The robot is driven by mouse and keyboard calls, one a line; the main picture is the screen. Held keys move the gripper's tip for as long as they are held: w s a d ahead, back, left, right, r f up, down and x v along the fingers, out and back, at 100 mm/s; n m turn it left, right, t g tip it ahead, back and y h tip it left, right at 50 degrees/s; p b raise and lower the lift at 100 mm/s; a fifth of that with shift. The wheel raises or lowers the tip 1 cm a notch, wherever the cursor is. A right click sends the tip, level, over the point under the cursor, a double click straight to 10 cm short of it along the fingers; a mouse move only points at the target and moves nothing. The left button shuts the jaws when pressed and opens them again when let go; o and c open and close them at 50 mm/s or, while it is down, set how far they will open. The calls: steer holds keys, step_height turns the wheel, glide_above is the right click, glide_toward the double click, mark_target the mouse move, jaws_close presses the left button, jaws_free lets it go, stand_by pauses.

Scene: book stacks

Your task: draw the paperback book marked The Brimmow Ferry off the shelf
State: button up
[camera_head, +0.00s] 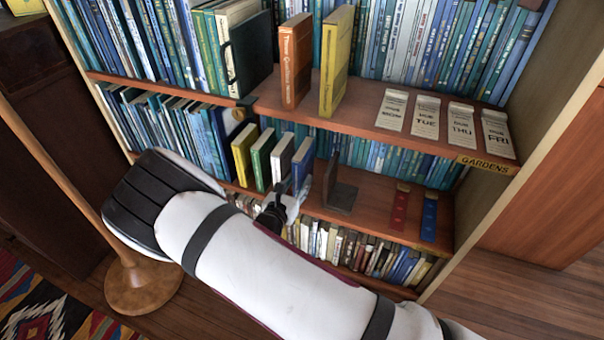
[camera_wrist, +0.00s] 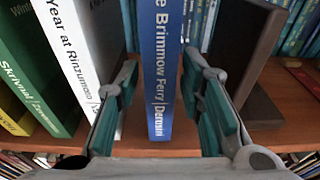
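The Brimmow Ferry paperback (camera_wrist: 160,75) stands upright on the shelf, its blue spine facing me with white lettering. In the head view it is the blue book (camera_head: 303,160) at the right end of a short row. My gripper (camera_wrist: 160,68) is open, with one finger on each side of the spine. Gaps show between the spine and both fingers. In the head view my gripper (camera_head: 290,198) is at the shelf front, partly hidden by my arm.
A white book (camera_wrist: 82,45) stands left of the paperback, near the left finger. A dark brown bookend (camera_wrist: 245,50) stands on its right. Green (camera_head: 261,160) and yellow (camera_head: 244,155) books stand farther left. Another shelf (camera_head: 350,122) is above.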

jaws_close()
steer(key=shift+r, duration=0.25)
steer(key=shift+r+p, duration=0.3)
steer(key=shift+p, duration=0.25)
steer(key=f+p+v, duration=0.2)
steer(key=v, duration=1.2)
steer(key=shift+s+a+p, duration=0.15)
steer(key=shift+s+p, duration=0.15)
steer(key=shift+s, duration=0.25)
steer(key=shift+f, duration=0.1)
